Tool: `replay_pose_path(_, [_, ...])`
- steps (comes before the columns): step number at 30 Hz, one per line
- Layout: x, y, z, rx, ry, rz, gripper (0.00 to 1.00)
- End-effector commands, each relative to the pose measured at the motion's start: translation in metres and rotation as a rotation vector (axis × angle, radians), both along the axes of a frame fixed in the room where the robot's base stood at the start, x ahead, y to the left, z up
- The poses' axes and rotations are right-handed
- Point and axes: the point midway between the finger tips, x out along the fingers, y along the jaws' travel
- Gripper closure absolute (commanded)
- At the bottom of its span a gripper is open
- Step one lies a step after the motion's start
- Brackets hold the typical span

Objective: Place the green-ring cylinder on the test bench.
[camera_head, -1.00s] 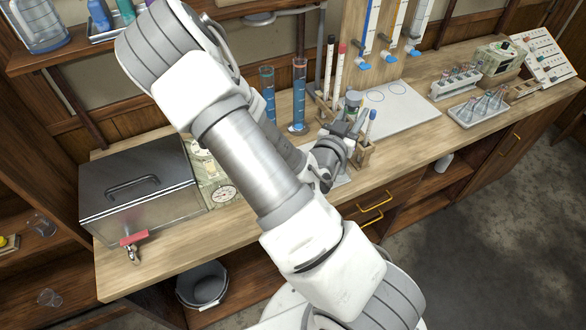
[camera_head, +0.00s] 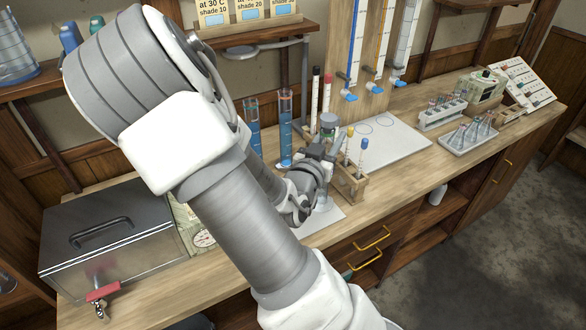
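My gripper (camera_head: 326,152) is over the front middle of the wooden bench (camera_head: 400,190). It appears shut around an upright clear cylinder (camera_head: 328,122), which has a grey-green band near its top. I take this to be the green-ring cylinder, though the ring is small and unclear. The fingers hide its middle. Its lower end seems to show just below the gripper, above a pale mat (camera_head: 322,219). I cannot tell whether it touches the mat.
Two blue-filled cylinders (camera_head: 286,130) stand behind the gripper. A wooden rack (camera_head: 351,184) with pipettes is close on its right. A white board (camera_head: 400,140) lies beyond, largely clear. A metal bath (camera_head: 110,235) is at left. Tube racks (camera_head: 468,137) stand far right.

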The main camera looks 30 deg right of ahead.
Motion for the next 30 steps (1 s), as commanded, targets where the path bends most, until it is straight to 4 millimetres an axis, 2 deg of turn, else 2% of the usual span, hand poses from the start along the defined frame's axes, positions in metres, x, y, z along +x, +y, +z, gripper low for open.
replay_pose_path(3, [0.003, 0.002, -0.006, 0.003, -0.001, 0.002, 1.0])
replay_pose_path(8, [0.021, 0.017, -0.016, 0.0, 0.002, 0.004, 1.0])
replay_pose_path(18, [0.066, 0.052, -0.05, 0.001, 0.001, 0.002, 1.0])
replay_pose_path(25, [0.074, 0.059, -0.062, 0.002, 0.003, 0.0, 1.0])
replay_pose_path(30, [0.074, 0.058, -0.081, 0.0, 0.004, -0.001, 1.0])
